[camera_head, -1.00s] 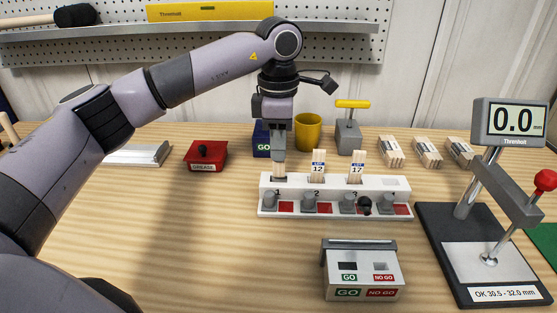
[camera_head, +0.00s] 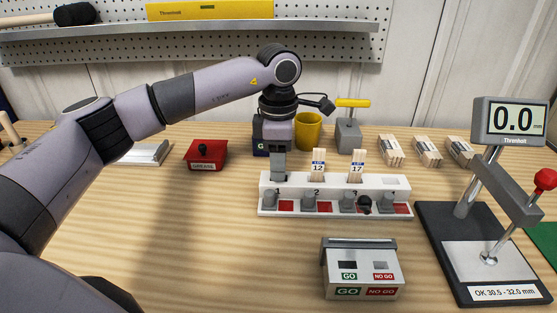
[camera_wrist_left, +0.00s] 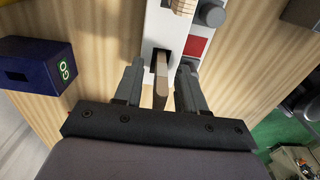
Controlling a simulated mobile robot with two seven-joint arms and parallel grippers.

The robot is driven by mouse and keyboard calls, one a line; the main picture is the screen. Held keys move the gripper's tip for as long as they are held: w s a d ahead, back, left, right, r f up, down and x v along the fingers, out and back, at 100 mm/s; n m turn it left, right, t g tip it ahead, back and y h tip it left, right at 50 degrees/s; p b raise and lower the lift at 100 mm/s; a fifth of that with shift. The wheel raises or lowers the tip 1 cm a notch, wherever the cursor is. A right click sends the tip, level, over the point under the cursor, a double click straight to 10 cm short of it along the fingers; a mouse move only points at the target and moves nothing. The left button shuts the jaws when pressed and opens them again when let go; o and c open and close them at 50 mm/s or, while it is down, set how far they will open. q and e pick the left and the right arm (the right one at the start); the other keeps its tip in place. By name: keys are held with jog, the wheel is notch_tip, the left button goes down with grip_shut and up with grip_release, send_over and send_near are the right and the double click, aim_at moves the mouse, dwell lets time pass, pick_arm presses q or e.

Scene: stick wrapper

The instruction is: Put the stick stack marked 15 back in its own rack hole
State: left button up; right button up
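The white rack (camera_head: 405,210) stands mid-table with numbered holes. A pale wooden stick stack (camera_wrist_left: 161,78) stands at the dark slot by number 1, its lower end in the slot. My left gripper (camera_head: 278,178) points down over that hole; it also shows in the wrist view (camera_wrist_left: 160,72). Its fingers stand on either side of the stack with a gap on both sides, so it looks open. The stack's label is not visible, and the fingers hide it in the head view. Stacks marked 12 (camera_head: 318,167) and 17 (camera_head: 357,168) stand in holes 2 and 3. My right gripper is not in view.
A GO/NO GO gauge box (camera_head: 361,270) stands in front of the rack, a measuring stand (camera_head: 455,245) to its right. A blue GO box (camera_wrist_left: 38,72), yellow mug (camera_head: 308,132) and yellow-handled tool (camera_head: 349,130) stand behind. A red grease box (camera_head: 206,155) is left.

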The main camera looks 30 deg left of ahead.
pick_arm(q)
notch_tip(320, 180, up, 12)
jog(key=shift+r, duration=0.2)
jog(key=shift+f, duration=0.1)
dwell(0.7)
